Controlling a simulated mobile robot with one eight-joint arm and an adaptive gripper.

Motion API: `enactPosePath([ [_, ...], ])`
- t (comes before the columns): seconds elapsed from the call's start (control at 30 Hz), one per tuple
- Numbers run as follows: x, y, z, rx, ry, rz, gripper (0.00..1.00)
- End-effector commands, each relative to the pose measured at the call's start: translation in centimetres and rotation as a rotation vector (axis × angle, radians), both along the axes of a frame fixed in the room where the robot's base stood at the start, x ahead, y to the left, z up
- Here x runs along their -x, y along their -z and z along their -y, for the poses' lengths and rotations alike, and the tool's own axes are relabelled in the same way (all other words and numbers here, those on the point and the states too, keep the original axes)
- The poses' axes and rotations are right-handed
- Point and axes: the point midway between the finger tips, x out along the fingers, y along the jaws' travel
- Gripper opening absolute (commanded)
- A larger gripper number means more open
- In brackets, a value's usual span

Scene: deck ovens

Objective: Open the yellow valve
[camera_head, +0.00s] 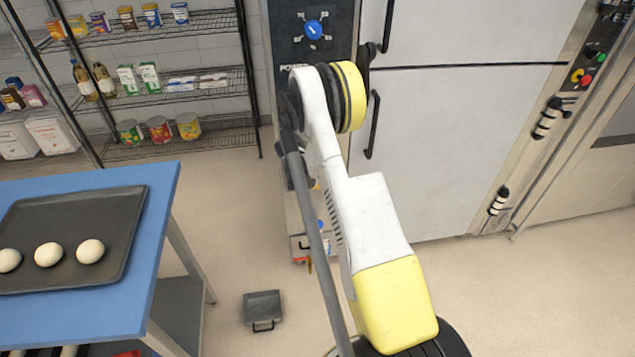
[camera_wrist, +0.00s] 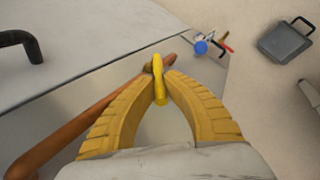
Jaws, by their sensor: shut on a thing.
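The yellow valve (camera_wrist: 159,88) shows in the wrist view as a narrow yellow handle at a copper-coloured pipe (camera_wrist: 70,132). My gripper (camera_wrist: 160,76) has its two yellow ribbed fingers on either side of the handle, shut on it. The handle points roughly along the gap between the fingers. The valve's body is mostly hidden by the fingers and the handle. In the head view my arm reaches down in front of the oven, and it hides the gripper and most of the pipe.
A blue valve (camera_wrist: 201,47) and a red handle (camera_wrist: 226,47) lie beyond the fingertips. A black door handle (camera_wrist: 20,43) juts out at left. A grey pan-like object (camera_head: 262,309) is on the floor. A blue table (camera_head: 150,215) with a dough tray (camera_head: 120,255) stands left.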

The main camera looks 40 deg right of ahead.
Motion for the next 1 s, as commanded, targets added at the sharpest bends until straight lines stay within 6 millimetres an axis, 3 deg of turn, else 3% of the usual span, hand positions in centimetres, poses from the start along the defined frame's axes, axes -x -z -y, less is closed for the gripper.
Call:
enactPosePath([
  [0.8, 0.14, -0.40, 0.63, -0.106, -0.003, 0.069, 0.00],
  [0.9, 0.15, -0.40, 0.61, -0.106, -0.003, 0.068, 0.34],
  [1.0, 0.18, -0.40, 0.62, -0.106, -0.003, 0.068, 0.35],
])
